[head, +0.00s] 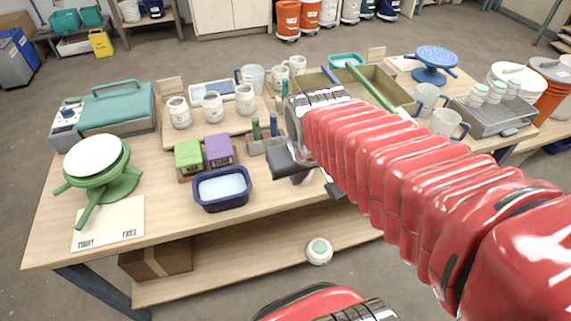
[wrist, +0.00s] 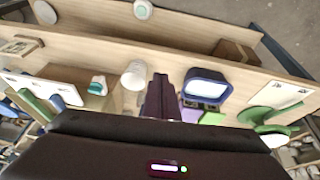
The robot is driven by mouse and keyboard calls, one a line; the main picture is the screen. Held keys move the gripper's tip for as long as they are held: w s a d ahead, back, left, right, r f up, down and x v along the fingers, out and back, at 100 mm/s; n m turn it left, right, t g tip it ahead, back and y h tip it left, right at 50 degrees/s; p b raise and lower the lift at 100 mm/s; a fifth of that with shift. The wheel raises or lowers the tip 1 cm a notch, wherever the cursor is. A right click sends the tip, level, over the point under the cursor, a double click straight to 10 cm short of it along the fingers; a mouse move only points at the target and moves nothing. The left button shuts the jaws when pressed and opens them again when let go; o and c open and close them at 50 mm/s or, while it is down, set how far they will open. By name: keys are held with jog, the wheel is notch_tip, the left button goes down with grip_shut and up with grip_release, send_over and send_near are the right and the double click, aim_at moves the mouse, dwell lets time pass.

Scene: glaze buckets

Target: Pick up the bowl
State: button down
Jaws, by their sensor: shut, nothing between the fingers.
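No plain bowl stands out near my gripper. A small teal bowl-like dish (head: 345,60) sits at the back of the table. A dark blue rectangular tub (head: 208,206) with pale contents stands near the front edge. My gripper (head: 300,180) is over the table to the right of this tub, apart from it, and partly hidden by my arm. In the wrist view my gripper's fingers (wrist: 160,80) are together and empty. There the tub (wrist: 206,74) is just to their right, and a white cup-like thing (wrist: 133,75) is just to their left.
Green (head: 188,158) and purple (head: 220,150) boxes stand behind the tub. White mugs (head: 212,106) stand on a board farther back. A green turntable (head: 110,183) is at the left, a long tray (head: 395,90) behind my arm. The front strip of table is mostly clear.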

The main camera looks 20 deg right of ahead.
jog(key=s+a+r+n+t+y, duration=0.1)
jog(key=s+a+r, duration=0.3)
jog(key=s+a, duration=0.1)
jog(key=shift+a+r, duration=0.2)
jog(key=shift+a, duration=0.2)
jog(key=c, duration=2.5)
grip_release()
